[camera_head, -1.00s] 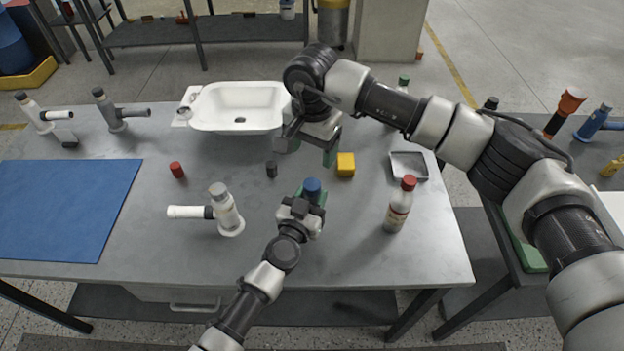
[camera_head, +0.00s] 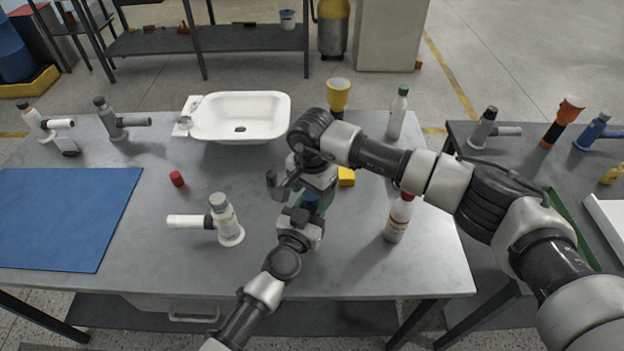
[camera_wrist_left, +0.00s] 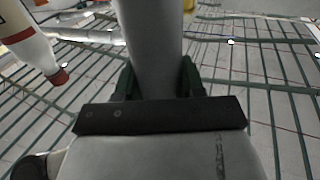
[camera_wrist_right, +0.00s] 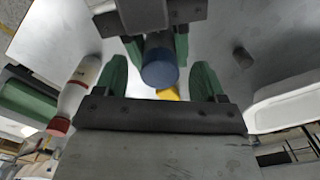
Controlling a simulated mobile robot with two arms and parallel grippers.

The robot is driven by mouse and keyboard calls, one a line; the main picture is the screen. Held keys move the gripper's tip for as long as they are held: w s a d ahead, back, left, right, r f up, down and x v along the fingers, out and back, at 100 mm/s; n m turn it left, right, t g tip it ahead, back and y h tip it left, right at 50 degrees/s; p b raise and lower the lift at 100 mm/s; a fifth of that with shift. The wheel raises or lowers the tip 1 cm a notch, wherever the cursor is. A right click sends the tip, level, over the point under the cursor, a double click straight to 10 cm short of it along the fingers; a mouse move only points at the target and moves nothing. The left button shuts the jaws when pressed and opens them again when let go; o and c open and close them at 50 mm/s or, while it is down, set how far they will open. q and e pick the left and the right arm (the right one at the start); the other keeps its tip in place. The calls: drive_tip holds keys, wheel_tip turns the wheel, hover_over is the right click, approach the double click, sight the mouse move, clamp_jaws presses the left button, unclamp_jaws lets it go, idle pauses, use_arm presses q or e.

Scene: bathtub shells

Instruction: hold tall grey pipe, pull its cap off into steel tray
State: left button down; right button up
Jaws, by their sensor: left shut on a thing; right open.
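The tall grey pipe shows in the left wrist view (camera_wrist_left: 150,45), upright between the green fingers of my left gripper (camera_wrist_left: 160,80), which is shut on it. Its blue cap (camera_head: 311,199) is on top; in the right wrist view the cap (camera_wrist_right: 160,68) lies between the spread fingers of my right gripper (camera_wrist_right: 163,82). My right gripper (camera_head: 312,190) is open, above and just behind the cap in the head view. Whether its fingers touch the cap I cannot tell. The steel tray is hidden behind my right arm in the head view.
A red-capped bottle (camera_head: 397,222) stands right of the grippers. A yellow block (camera_head: 346,177) and a small dark cylinder (camera_head: 271,179) are close by. A white pipe fitting (camera_head: 225,222) stands left. A white basin (camera_head: 262,135) is behind. A blue mat (camera_head: 65,215) covers the left.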

drive_tip(key=shift+f, duration=0.15)
drive_tip(key=shift+c, duration=0.3)
drive_tip(key=c, duration=1.1)
drive_tip(key=shift+o, duration=0.2)
drive_tip(key=shift+r, duration=0.2)
drive_tip(key=shift+r, duration=1)
